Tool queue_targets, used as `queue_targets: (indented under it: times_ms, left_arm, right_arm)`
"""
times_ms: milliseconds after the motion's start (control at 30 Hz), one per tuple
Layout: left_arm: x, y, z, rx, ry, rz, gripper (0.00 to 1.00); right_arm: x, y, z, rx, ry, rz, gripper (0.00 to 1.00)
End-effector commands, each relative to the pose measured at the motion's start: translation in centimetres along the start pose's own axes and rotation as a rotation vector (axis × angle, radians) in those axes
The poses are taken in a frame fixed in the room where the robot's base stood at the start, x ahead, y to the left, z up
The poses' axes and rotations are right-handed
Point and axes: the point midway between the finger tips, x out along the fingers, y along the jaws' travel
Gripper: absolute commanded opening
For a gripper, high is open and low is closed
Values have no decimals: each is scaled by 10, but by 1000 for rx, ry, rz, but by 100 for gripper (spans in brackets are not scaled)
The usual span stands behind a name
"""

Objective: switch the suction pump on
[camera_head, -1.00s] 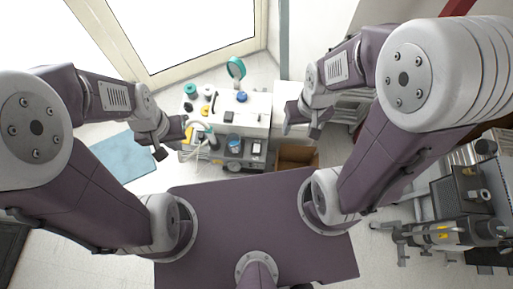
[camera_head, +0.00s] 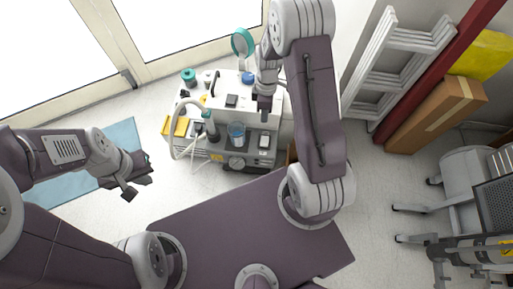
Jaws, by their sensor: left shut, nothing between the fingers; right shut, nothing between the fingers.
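A grey machine (camera_head: 238,143) with a blue-tinted jar (camera_head: 236,130) and a pale hose stands at the front of the white cart; it looks like the suction pump. Its switch is too small to make out. My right gripper (camera_head: 264,112) is shut and empty, pointing down above the right part of the machine; I cannot tell whether it touches it. My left gripper (camera_head: 138,185) is shut and empty, held out over the floor at the left, well apart from the machine.
The white cart top (camera_head: 215,100) bears a teal round-headed item (camera_head: 242,42), a blue item (camera_head: 247,78) and small containers. A cardboard box (camera_head: 435,115) and white frames (camera_head: 385,60) lean at the right. A blue mat (camera_head: 112,150) lies on the left floor.

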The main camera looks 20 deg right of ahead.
Motion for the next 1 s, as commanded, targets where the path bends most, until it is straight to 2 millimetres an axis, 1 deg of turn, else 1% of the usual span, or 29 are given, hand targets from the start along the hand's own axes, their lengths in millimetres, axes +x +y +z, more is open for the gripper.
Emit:
queue_targets:
  times_ms: [33, 67, 400, 467, 533, 667, 800, 1000]
  left_arm:
    - [11, 0, 1, 0, 1, 0, 0]
    - [12, 0, 1, 0, 1, 0, 0]
    - [10, 0, 1, 0, 1, 0, 0]
    - [11, 0, 1, 0, 1, 0, 0]
    - [14, 0, 1, 0, 1, 0, 0]
    - [25, 0, 2, 0, 1, 0, 0]
    - [38, -1, 4, 0, 1, 0, 0]
    - [56, -1, 6, 0, 0, 0, 0]
  right_arm:
    - [14, 0, 2, 6, -2, -8, 0]
    - [16, 0, 4, 8, -3, -11, 0]
    - [13, 0, 4, 13, -3, -10, 0]
    - [15, 0, 4, 13, -3, -10, 0]
    - [21, 0, 5, 12, -3, -11, 0]
    - [46, -1, 5, 12, -4, -13, 0]
    - [78, -1, 5, 12, -4, -13, 0]
    - [120, -1, 5, 13, -4, -12, 0]
